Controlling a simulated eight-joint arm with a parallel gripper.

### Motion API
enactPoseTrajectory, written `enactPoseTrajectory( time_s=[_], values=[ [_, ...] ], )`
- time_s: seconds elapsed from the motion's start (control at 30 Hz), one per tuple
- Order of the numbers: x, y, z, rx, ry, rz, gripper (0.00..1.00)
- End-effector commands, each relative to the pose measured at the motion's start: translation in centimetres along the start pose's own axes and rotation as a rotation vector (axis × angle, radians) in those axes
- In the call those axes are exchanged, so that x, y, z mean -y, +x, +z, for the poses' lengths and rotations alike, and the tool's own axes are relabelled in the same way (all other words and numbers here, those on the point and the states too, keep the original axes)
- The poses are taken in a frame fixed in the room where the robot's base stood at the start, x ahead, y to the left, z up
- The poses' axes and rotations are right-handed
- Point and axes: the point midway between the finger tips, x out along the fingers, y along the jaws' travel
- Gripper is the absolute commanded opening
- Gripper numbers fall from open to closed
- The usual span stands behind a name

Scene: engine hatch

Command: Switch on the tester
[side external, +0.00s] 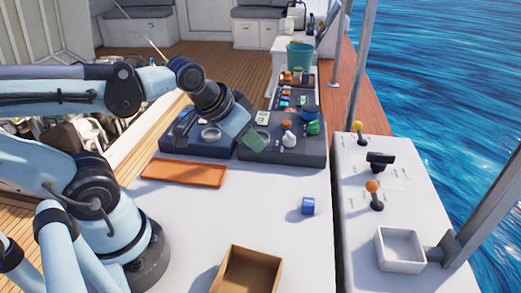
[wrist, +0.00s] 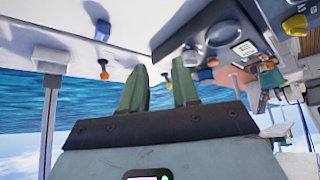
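No device is clearly labelled as the tester. A dark grey console (side external: 305,157) at the back of the white bench carries several small fittings, including a white one (side external: 289,139), a green one (side external: 314,128) and a small pale display (side external: 263,117). My gripper (side external: 257,141) is over the left part of the console; contact cannot be told. Its green fingers (wrist: 159,82) are apart with nothing between them.
An orange tray (side external: 185,172), a blue cube (side external: 308,206) and an open brown box (side external: 246,271) are on the white bench. A side counter at right has orange-topped (side external: 373,187) and yellow-topped (side external: 358,127) levers and a white tray (side external: 400,250). The bench middle is clear.

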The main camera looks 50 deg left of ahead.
Motion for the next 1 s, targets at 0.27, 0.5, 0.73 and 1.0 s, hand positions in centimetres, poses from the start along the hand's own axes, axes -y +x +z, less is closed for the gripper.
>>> enactPoseTrajectory(
  time_s=[0.27,0.5,0.73,1.0],
  values=[
    [5.9,-0.8,-4.2,0.102,-0.155,-0.095,0.00],
    [12.9,-1.3,-7.1,0.206,-0.318,-0.173,0.00],
    [20.4,-1.6,-8.1,0.303,-0.481,-0.232,0.00],
    [28.2,-2.0,-7.1,0.392,-0.647,-0.274,0.00]
  ],
)
